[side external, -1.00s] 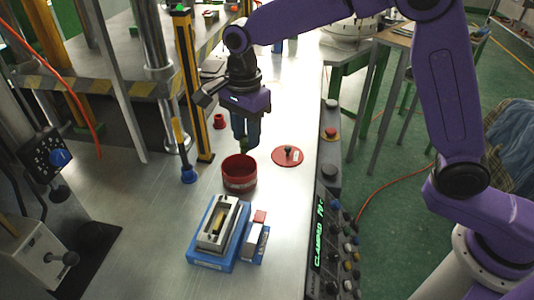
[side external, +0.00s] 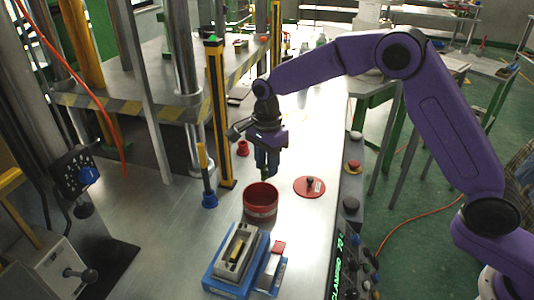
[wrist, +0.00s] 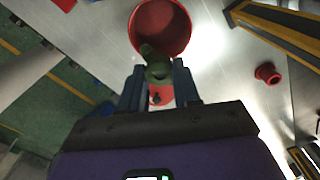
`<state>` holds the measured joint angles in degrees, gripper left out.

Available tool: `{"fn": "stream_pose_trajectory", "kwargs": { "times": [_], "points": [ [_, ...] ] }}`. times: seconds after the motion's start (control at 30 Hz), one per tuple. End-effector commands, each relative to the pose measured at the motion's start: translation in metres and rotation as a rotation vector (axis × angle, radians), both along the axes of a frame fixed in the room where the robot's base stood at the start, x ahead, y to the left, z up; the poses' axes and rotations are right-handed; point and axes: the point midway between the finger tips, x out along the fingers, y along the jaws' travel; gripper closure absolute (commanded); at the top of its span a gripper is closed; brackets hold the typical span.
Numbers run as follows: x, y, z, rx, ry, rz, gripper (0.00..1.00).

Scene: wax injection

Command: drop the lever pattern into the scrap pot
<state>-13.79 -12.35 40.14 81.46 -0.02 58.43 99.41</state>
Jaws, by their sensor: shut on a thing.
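My gripper (side external: 266,170) points down above the red scrap pot (side external: 260,205), apart from its rim. It is shut on the green lever pattern (wrist: 154,62), which sticks out between the blue fingers in the wrist view. In the side view the pattern is mostly hidden by the fingers, with only a small dark green end showing below them. The open pot (wrist: 182,42) lies just beyond the fingertips in the wrist view, and the pattern's tip overlaps its near rim there. No other thing shows in the visible part of the pot.
A red lid (side external: 309,187) with a dark knob lies right of the pot. A blue-based mould (side external: 232,262) stands in front. A yellow post (side external: 220,115) and a blue-footed, yellow-handled tool (side external: 208,185) stand left. A small red part (side external: 243,148) lies behind.

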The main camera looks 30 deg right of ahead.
Motion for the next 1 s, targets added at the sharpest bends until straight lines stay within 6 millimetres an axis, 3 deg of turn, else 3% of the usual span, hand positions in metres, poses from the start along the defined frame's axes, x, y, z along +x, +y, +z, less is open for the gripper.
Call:
{"fn": "stream_pose_trajectory", "kwargs": {
  "times": [0.43, 0.47, 0.53, 0.57, 0.87, 1.0],
  "points": [
    [0.000, 0.000, -0.010, 0.000, 0.000, 0.000, 1.00],
    [0.000, 0.000, -0.009, 0.000, 0.000, 0.000, 0.65],
    [0.000, 0.000, -0.009, 0.000, 0.000, 0.000, 0.42],
    [0.000, 0.000, -0.009, 0.000, 0.000, 0.000, 0.39],
    [0.000, 0.000, -0.008, 0.000, 0.000, 0.000, 0.39],
    [0.000, 0.001, 0.003, 0.002, -0.003, 0.000, 0.39]
  ]
}}
